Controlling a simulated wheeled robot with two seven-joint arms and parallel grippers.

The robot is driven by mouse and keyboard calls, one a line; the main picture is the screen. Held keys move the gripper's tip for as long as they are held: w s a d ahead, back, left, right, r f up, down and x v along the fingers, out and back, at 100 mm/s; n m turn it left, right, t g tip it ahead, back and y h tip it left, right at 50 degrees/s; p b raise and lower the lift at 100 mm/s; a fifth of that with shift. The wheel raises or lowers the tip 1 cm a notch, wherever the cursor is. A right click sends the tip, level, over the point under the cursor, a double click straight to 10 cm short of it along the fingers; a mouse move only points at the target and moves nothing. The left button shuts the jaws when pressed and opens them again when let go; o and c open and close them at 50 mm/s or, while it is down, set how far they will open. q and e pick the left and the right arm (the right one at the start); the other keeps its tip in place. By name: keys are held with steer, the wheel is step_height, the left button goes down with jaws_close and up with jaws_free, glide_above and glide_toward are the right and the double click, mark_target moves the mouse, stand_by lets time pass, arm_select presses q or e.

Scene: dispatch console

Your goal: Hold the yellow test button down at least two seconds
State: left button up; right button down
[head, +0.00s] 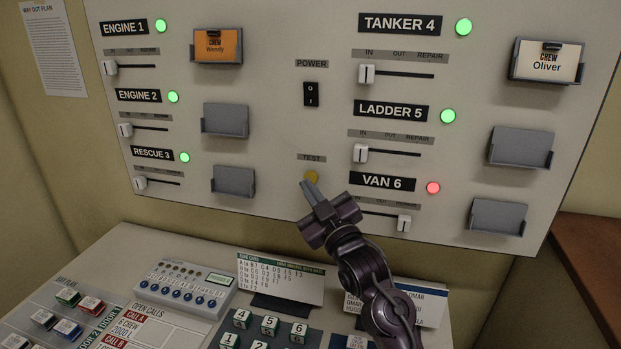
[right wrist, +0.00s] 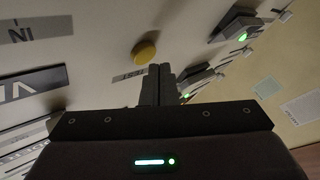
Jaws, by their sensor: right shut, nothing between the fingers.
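The yellow test button (head: 311,176) is on the upright panel under the TEST label (head: 311,158), below the power switch. My right gripper (head: 309,183) is shut and empty, its fingertips close to the button's lower edge in the head view. In the right wrist view the yellow button (right wrist: 144,51) shows whole, just beyond and to the left of the shut fingertips (right wrist: 160,68). A small gap shows there, so the tips look apart from it. I cannot tell whether the button is pressed. My left gripper is not in view.
The panel (head: 285,130) carries sliders, lamps and card holders. The VAN 6 lamp (head: 433,188) is red and its slider (head: 404,223) is near my right arm. Below, the desk holds a row-of-knobs unit (head: 185,286), a card (head: 281,278) and numbered keys (head: 270,326).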

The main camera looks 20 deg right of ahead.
steer(key=shift+s+a, duration=0.1)
steer(key=shift+s, duration=0.05)
steer(key=shift+s+a, duration=0.7)
steer(key=shift+s, duration=0.35)
steer(key=shift+s+a, duration=0.7)
steer(key=shift+s, duration=0.3)
